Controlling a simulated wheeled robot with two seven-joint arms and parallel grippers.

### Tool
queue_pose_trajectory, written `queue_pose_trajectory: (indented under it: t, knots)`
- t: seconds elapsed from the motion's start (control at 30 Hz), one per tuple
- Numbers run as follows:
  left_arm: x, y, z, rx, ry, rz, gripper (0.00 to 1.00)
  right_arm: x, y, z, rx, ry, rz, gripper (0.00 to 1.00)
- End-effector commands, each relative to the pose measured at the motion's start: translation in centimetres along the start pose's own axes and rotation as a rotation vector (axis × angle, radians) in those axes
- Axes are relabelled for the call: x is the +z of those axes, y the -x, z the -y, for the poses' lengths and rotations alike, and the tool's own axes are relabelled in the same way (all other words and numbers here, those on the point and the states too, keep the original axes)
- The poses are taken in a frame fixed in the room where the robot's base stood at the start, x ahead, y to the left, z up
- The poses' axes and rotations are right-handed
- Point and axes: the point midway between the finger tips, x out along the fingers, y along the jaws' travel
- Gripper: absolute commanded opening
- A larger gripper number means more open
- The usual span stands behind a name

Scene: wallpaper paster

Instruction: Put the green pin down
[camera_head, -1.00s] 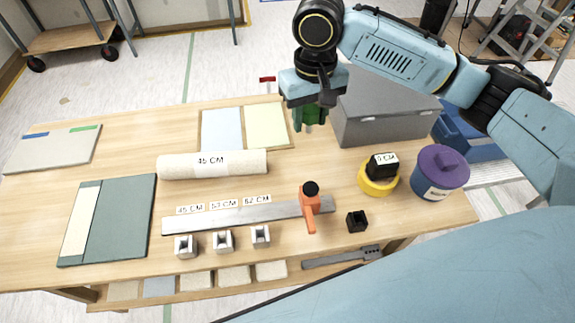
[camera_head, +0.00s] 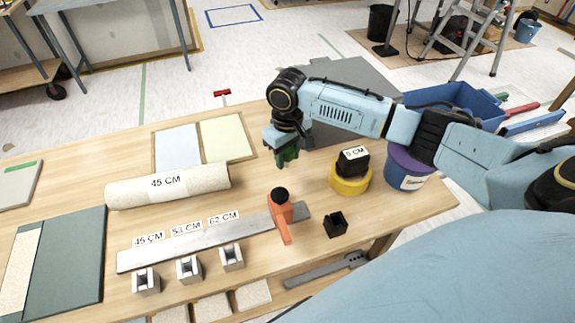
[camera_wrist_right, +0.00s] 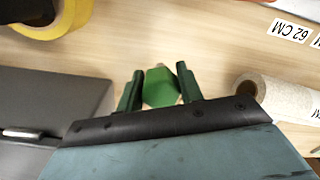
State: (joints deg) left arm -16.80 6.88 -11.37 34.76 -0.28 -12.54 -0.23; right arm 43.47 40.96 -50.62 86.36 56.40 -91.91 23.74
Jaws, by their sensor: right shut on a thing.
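My right gripper (camera_head: 287,157) is over the table between the paper roll's right end and the yellow tape roll. It is shut on the green pin. In the right wrist view the bright green pin (camera_wrist_right: 161,87) sits between the two dark green fingers (camera_wrist_right: 160,90), with its pale tip pointing away from the wrist over bare wood. In the head view the pin is mostly hidden by the gripper, and whether its tip touches the table cannot be told. My left gripper is not in view.
The wallpaper roll (camera_head: 165,186) lies left of the gripper. A metal ruler (camera_head: 180,247) with an orange stop (camera_head: 280,212) lies in front. The yellow roll (camera_head: 350,180), black 5 CM block (camera_head: 353,160) and purple-lidded tub (camera_head: 408,167) stand right. A grey box (camera_head: 350,90) is behind.

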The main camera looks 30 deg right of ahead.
Motion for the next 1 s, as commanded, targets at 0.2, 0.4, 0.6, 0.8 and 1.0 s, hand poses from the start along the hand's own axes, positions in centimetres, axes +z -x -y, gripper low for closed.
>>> queue_pose_trajectory:
  t: [0.2, 0.4, 0.6, 0.8, 1.0]
  knots:
    - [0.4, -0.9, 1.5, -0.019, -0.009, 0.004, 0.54, 0.1, -3.3, 0.1, 0.0, 0.001, 0.002, 0.09]
    - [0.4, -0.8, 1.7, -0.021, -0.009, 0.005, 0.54, 0.1, -3.2, 0.0, 0.0, 0.001, 0.001, 0.09]
    - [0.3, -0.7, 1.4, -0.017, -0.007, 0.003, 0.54, 0.1, -3.5, 0.0, 0.0, 0.0, 0.001, 0.4]
    - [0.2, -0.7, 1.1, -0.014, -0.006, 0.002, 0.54, 0.1, -3.5, 0.0, 0.0, 0.001, 0.001, 0.58]
    - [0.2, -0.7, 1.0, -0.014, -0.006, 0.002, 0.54, 0.1, -3.5, 0.0, 0.0, 0.001, 0.001, 0.58]
